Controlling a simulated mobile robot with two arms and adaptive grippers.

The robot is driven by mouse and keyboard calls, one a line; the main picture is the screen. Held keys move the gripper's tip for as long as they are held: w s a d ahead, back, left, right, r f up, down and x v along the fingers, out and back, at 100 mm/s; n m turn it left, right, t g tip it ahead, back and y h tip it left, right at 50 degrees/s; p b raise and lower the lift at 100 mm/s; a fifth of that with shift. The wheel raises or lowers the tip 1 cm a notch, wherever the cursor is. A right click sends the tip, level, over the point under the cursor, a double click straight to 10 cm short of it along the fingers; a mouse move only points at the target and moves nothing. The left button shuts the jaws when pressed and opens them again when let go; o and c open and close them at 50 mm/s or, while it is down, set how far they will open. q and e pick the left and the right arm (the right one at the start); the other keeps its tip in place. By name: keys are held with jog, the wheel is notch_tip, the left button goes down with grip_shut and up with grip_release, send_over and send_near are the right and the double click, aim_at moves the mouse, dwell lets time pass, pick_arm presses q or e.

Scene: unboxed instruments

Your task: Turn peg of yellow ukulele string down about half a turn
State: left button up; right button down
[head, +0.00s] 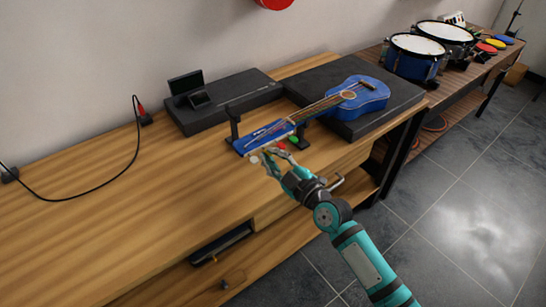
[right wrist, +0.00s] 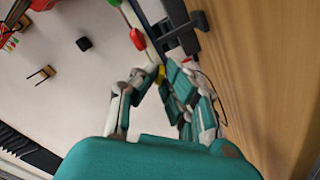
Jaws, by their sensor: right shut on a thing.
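The blue ukulele (head: 358,100) lies with its body on a black case and its neck pointing left. Its blue headstock (head: 262,136) rests by a black stand. A red peg (head: 282,146) and a green peg (head: 294,139) stick out on the near side of the headstock. My right gripper (head: 268,156) is at that side, left of the red peg. In the right wrist view my right gripper (right wrist: 152,82) is shut on the yellow peg (right wrist: 160,74), mostly covered by the fingertips. The red peg (right wrist: 138,40) is just beyond it. My left gripper is out of view.
A black box with a small screen (head: 186,83) stands against the wall. A black cable (head: 136,150) runs over the wooden table (head: 110,200), whose left part is otherwise clear. Drums (head: 414,57) stand on a farther table at right.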

jog(key=m, duration=0.3)
jog(key=shift+m, duration=0.3)
jog(key=m, duration=0.3)
jog(key=shift+m, duration=0.3)
jog(key=m, duration=0.6)
jog(key=shift+m+p, duration=0.3)
jog(key=shift+p, duration=0.1)
jog(key=m, duration=0.6)
jog(key=m+p, duration=0.1)
jog(key=m, duration=0.5)
jog(key=shift+m, duration=0.4)
jog(key=c, duration=1.5)
grip_release()
jog(key=shift+o, duration=0.2)
